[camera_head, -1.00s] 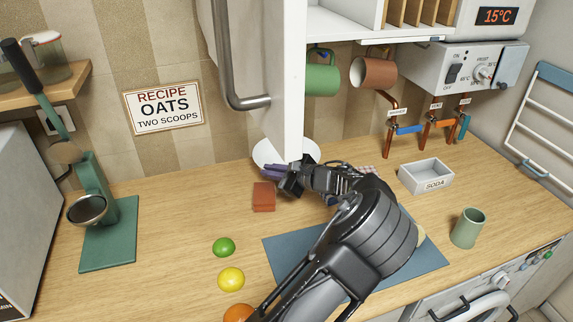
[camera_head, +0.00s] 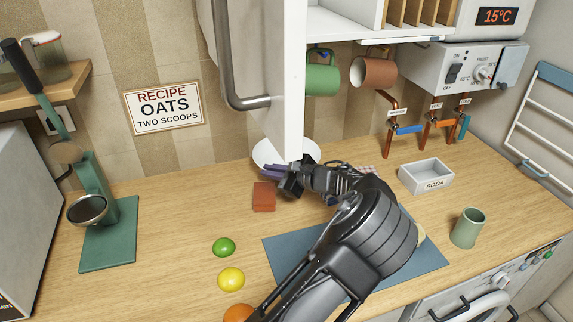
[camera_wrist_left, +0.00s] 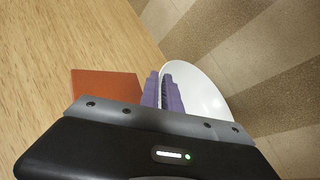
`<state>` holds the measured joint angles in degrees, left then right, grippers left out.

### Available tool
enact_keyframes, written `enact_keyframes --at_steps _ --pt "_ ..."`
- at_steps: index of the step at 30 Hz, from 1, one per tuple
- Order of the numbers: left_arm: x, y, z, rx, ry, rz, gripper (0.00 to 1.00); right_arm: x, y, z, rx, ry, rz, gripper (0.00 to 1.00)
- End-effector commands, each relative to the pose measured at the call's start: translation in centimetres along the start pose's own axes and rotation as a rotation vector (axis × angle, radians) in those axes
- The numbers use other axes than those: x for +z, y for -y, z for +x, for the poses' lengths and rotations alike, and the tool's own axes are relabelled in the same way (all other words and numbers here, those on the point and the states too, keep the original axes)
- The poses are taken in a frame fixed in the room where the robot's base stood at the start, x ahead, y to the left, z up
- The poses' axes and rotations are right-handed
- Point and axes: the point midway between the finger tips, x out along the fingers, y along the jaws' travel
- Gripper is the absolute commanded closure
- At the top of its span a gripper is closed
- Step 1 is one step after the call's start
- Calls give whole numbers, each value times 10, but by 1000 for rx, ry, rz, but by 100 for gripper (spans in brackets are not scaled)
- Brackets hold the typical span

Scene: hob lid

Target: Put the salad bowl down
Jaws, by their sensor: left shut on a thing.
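The white salad bowl (camera_head: 262,154) is at the back of the counter, near the tiled wall, partly hidden behind the open cabinet door and my gripper. My left gripper (camera_head: 274,172) is at its near rim, with its purple fingers shut on it. In the left wrist view the purple fingers (camera_wrist_left: 164,92) close on the edge of the bowl (camera_wrist_left: 203,92). I cannot tell whether the bowl's underside touches the counter. My right gripper is in neither view.
A red-brown block (camera_head: 263,197) lies just in front of the bowl. The white cabinet door (camera_head: 266,60) hangs above it. A blue mat (camera_head: 290,262) lies under my arm. A lime (camera_head: 224,247) and a lemon (camera_head: 231,279) sit left of the mat. The counter's left-middle is clear.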

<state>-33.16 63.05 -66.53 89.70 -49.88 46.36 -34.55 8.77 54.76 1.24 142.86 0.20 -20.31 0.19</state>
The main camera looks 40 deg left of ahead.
Motion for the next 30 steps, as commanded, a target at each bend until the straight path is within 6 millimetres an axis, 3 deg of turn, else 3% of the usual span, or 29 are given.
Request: enact_keyframes --at_steps 22,30 --pt "5 0 -5 0 -1 -2 100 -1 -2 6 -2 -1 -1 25" --pt "33 15 -17 -2 -1 -6 100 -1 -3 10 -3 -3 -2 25"
